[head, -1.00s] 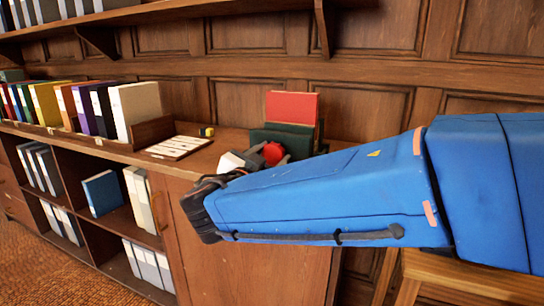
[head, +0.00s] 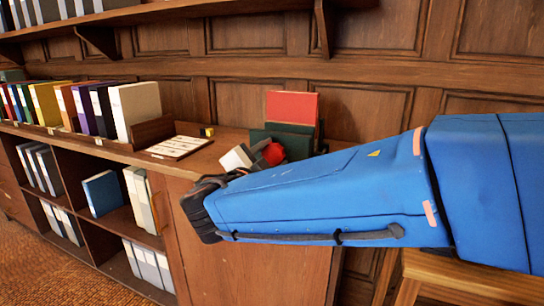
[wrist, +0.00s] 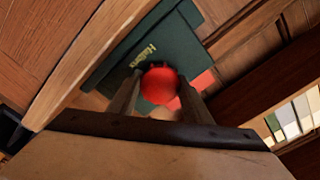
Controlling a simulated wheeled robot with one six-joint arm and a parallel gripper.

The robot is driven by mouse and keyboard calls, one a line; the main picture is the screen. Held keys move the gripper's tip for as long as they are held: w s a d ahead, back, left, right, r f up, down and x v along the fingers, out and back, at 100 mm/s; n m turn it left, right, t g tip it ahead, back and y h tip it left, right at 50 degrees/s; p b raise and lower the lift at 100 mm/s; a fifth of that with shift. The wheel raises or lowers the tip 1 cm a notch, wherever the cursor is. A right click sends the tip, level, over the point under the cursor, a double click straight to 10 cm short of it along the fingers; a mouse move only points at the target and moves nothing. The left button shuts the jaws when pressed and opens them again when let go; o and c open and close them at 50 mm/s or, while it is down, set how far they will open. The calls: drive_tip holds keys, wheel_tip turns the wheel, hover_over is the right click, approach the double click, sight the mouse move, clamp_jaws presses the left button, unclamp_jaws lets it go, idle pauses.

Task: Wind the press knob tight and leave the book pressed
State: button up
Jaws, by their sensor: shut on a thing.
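The round red press knob (head: 273,154) is at the front of a dark green block (head: 298,130) on the counter. The knob also shows in the wrist view (wrist: 159,84). My gripper (head: 262,154) is shut on the knob, with one finger on each side of it in the wrist view (wrist: 160,92). Behind the knob in the wrist view is a green face (wrist: 148,48) with gold lettering. I cannot tell whether this is the book or part of the press. A red board or book (head: 291,106) stands upright behind the green block. My arm hides the press's lower right side.
A white card with rows of labels (head: 178,147) and a small yellow and dark block (head: 207,132) lie left of the press on the counter (head: 205,158). A row of colored binders (head: 133,107) stands farther left. A paneled wall is close behind.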

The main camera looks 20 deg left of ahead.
drive_tip(key=o, duration=1.1)
drive_tip(key=shift+c, duration=0.2)
drive_tip(key=n, duration=0.8)
drive_tip(key=c, duration=1.1)
drive_tip(key=shift+o, duration=0.2)
drive_tip(key=m, duration=0.4)
drive_tip(key=shift+m, duration=0.4)
